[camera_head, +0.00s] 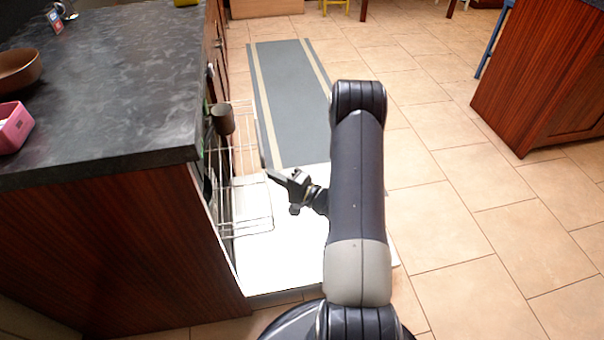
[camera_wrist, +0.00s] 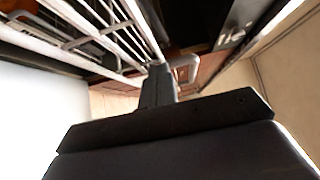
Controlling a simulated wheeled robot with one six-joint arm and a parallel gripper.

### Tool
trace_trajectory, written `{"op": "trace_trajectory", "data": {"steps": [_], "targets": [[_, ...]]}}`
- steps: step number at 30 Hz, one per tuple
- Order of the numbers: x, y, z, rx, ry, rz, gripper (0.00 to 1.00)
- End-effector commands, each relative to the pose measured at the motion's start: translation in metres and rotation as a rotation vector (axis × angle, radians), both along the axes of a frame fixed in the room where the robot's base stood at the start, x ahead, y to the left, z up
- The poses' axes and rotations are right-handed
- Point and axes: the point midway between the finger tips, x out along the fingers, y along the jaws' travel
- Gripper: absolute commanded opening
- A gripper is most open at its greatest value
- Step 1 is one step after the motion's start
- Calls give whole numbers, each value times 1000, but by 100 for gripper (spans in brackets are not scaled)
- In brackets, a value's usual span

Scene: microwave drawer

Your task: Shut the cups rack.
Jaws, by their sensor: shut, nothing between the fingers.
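The cups rack (camera_head: 262,148) is a wire rack standing out from the front of the dark-topped cabinet. Its wires and pale front strip also show at upper left in the wrist view (camera_wrist: 142,28). A dark cup (camera_head: 222,119) stands at the rack's far part, beside the counter edge. My gripper (camera_head: 270,176) is shut and empty, just to the right of the rack's front side, pointing left toward it. In the wrist view my gripper (camera_wrist: 160,82) is close to the rack's front strip; I cannot tell whether they touch.
A white lowered door (camera_head: 280,262) lies below the rack and my gripper. The counter (camera_head: 120,75) is on the left, with a pink bowl (camera_head: 12,127) and a brown bowl (camera_head: 18,68). A grey mat (camera_head: 285,95) lies beyond. Tiled floor to the right is clear.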

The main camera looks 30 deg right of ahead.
Motion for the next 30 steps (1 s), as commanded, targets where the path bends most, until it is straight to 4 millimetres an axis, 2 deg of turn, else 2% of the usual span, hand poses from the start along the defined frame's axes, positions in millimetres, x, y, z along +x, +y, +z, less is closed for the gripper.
{"op": "trace_trajectory", "data": {"steps": [1, 6, 15, 22, 30], "targets": [[4, 18, -1, 0, 1, 10, 0], [17, 63, -2, 0, 0, 10, 0], [36, 131, -2, -1, -2, 6, 0], [46, 162, -1, -1, -3, 3, 0], [50, 175, 0, 0, -1, 1, 0]]}}
